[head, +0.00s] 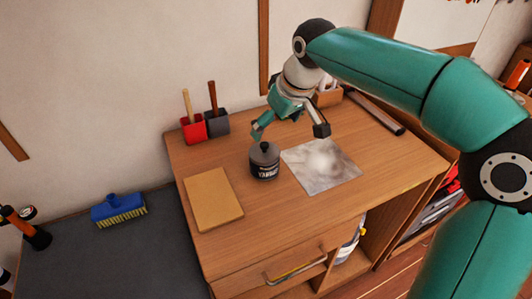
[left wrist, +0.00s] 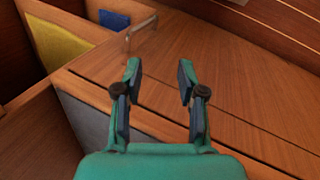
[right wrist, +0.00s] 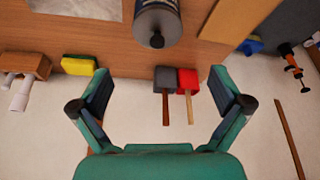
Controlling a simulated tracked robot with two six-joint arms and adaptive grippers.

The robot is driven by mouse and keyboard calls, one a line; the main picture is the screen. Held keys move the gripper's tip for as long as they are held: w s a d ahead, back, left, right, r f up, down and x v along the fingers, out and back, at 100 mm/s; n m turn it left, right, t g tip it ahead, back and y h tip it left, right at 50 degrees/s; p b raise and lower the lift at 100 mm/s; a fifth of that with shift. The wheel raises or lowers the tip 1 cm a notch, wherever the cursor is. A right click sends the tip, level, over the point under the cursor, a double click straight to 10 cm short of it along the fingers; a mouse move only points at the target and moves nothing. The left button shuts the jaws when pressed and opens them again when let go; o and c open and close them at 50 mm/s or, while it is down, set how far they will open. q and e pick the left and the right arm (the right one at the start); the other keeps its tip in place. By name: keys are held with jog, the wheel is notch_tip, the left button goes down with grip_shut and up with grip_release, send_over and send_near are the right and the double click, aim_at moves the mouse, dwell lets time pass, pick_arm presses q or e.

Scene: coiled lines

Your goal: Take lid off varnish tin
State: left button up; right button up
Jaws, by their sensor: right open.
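The varnish tin (head: 264,170) is a dark grey can with a label. It stands upright on the wooden bench top, its grey lid (head: 262,154) with a black knob (head: 265,146) on top. The tin (right wrist: 160,5) also shows at the top of the right wrist view, with the lid's knob (right wrist: 156,40) towards the gripper. My right gripper (head: 290,131) is open and empty, above and behind the tin, with fingers spread wide. It is apart from the lid. My left gripper (left wrist: 159,72) is open and empty in the left wrist view; it is out of the head view.
A grey-white sheet (head: 320,180) lies right of the tin, a brown board (head: 213,200) to its left. Red (head: 193,130) and grey (head: 216,125) holders with handled tools stand at the back left. A yellow sponge (right wrist: 78,65) lies at the back. A blue brush (head: 118,207) lies on a lower dark surface.

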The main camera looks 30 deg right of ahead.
aim_at(267, 147)
jog(key=x, duration=0.5)
jog(key=shift+x, duration=2.6)
jog(key=shift+s+d+f, duration=0.1)
jog(key=shift+d, duration=0.1)
